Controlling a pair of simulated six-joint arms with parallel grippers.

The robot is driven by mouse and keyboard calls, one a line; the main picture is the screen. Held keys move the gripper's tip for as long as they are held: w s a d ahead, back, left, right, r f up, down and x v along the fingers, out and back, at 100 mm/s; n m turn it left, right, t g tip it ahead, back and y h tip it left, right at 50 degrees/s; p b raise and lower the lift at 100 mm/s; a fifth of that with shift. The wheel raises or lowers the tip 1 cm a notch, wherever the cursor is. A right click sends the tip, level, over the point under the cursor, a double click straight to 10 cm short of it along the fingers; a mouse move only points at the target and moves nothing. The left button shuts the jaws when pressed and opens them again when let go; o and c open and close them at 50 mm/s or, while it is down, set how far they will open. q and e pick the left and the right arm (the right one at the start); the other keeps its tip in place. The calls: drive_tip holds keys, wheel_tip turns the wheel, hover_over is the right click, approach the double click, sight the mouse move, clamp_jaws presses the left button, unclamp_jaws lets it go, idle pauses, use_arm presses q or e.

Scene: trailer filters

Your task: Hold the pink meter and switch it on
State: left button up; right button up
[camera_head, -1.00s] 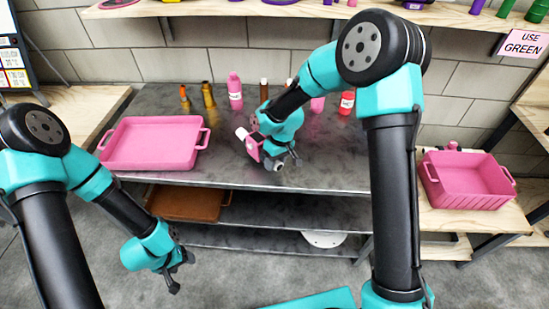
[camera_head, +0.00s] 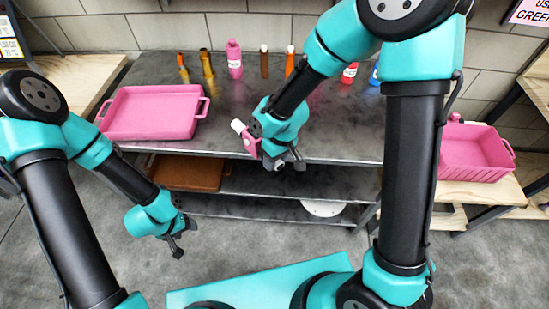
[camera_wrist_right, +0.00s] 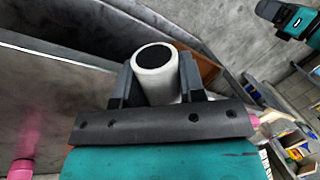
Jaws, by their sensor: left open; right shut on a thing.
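The pink meter (camera_head: 248,140) with a white cylindrical end is in my right gripper (camera_head: 285,163), near the front edge of the table in the head view. In the right wrist view the white tube end (camera_wrist_right: 156,72) with a dark opening stands between the two fingers of my right gripper (camera_wrist_right: 157,85), which is shut on the meter. Most of the meter's pink body is hidden there, and I cannot see a switch. My left gripper (camera_head: 178,246) is open and empty, in front of and below the table edge, apart from the meter.
A pink tray (camera_head: 150,113) lies on the metal table's left. Several bottles stand at the back, including a pink one (camera_head: 234,60) and a brown one (camera_head: 264,63). A pink basket (camera_head: 475,155) stands right. A brown tray (camera_head: 190,172) sits on the shelf below.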

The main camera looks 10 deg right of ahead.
drive_tip(key=shift+w, duration=0.2)
drive_tip(key=shift+w+d, duration=0.65)
drive_tip(key=shift+w, duration=1.9)
drive_tip(key=shift+w+d, duration=0.6)
drive_tip(key=shift+w, duration=1.9)
drive_tip(key=shift+w+d, duration=0.65)
drive_tip(key=shift+w, duration=1.9)
drive_tip(key=shift+f, duration=0.15)
drive_tip(key=shift+f, duration=2.3)
use_arm(q)
clamp_jaws()
